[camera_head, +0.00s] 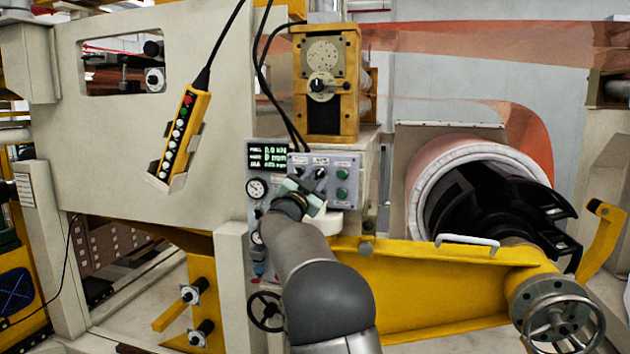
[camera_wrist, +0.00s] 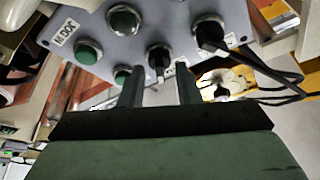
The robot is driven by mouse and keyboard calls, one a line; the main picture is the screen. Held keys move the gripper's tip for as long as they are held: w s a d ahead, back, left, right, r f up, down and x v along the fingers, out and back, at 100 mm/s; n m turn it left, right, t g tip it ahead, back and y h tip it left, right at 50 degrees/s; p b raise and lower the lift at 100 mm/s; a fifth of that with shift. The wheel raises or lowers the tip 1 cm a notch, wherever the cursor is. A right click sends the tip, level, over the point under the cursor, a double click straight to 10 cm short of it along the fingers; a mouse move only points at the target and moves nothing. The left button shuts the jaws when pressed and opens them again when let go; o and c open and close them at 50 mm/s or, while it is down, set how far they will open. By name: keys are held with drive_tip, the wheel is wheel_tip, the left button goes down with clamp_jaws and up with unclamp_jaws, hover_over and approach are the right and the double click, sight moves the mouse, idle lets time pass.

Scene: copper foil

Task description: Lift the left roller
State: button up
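A grey control panel (camera_head: 331,160) carries black selector knobs (camera_head: 321,173) and green buttons (camera_head: 342,173). My gripper (camera_head: 299,188) is in front of the panel's lower left part. In the wrist view its two dark fingers (camera_wrist: 159,88) are apart, with nothing seen held between them. One black knob (camera_wrist: 158,58) shows between and just beyond the fingertips; I cannot tell whether they touch it. A second black knob (camera_wrist: 208,35) is up and right of it, and green buttons (camera_wrist: 88,52) are to the left. I cannot identify the left roller in either view.
A pressure gauge (camera_head: 257,188) and a small green-text display (camera_head: 267,154) are left of my gripper. A yellow pendant (camera_head: 183,133) hangs further left. A yellow arm (camera_head: 430,290) with a handwheel (camera_head: 563,322) and a copper foil roll (camera_head: 440,160) are right. Black cables (camera_wrist: 265,75) run near the knobs.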

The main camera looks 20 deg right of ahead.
drive_tip(key=b+v, duration=0.3)
drive_tip(key=v, duration=1.4)
drive_tip(key=shift+a+f, duration=0.1)
drive_tip(key=shift+a, duration=0.05)
